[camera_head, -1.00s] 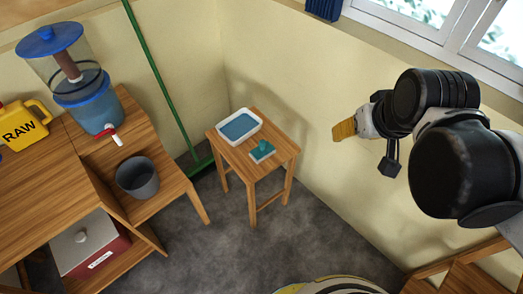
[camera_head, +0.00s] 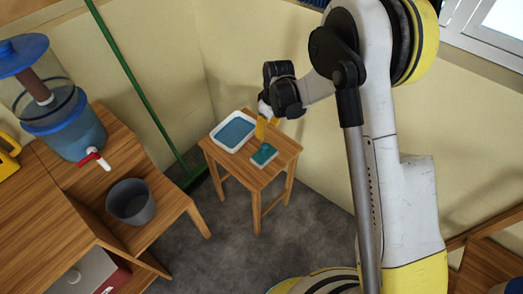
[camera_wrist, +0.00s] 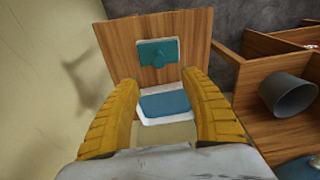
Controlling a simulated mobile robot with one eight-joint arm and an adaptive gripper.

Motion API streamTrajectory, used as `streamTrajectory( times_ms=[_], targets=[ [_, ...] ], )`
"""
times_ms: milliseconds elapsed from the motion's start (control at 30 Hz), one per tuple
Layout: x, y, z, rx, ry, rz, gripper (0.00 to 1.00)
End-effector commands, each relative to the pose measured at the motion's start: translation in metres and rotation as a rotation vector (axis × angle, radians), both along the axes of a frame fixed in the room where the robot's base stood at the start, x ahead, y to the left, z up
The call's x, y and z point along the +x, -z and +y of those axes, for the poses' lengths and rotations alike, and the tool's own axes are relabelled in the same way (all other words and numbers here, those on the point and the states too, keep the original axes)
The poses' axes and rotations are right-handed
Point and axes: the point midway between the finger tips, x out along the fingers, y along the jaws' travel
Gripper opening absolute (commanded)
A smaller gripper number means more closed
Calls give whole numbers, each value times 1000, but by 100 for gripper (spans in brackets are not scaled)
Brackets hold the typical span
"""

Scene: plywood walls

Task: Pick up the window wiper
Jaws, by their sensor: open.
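The window wiper, a small teal block with a raised grip (camera_head: 264,153), lies on the wooden stool (camera_head: 250,172). It also shows in the wrist view (camera_wrist: 158,53), flat on the stool top, beyond my fingertips. My gripper (camera_head: 264,125) is over the stool, behind the wiper in the head view. In the wrist view my yellow fingers (camera_wrist: 160,80) are spread apart and empty. The wiper lies apart from them.
A white tray with a blue inside (camera_head: 216,142) sits on the stool beside the wiper; it shows between my fingers in the wrist view. A green pole (camera_head: 135,78) leans in the corner. A grey bucket (camera_head: 131,202) and a blue-lidded dispenser (camera_head: 75,128) stand on the wooden shelf at left.

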Motion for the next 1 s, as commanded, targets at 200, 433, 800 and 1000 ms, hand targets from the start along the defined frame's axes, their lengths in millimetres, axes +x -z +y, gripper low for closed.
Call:
streamTrajectory(
  times_ms=[200, 433, 800, 1000],
  targets=[
    [2, 27, 4, -2, -14, 7, 53],
    [5, 63, 7, -2, -13, 6, 53],
    [10, 108, 8, -2, -12, 6, 53],
    [11, 116, 9, -2, -12, 6, 53]
  ],
)
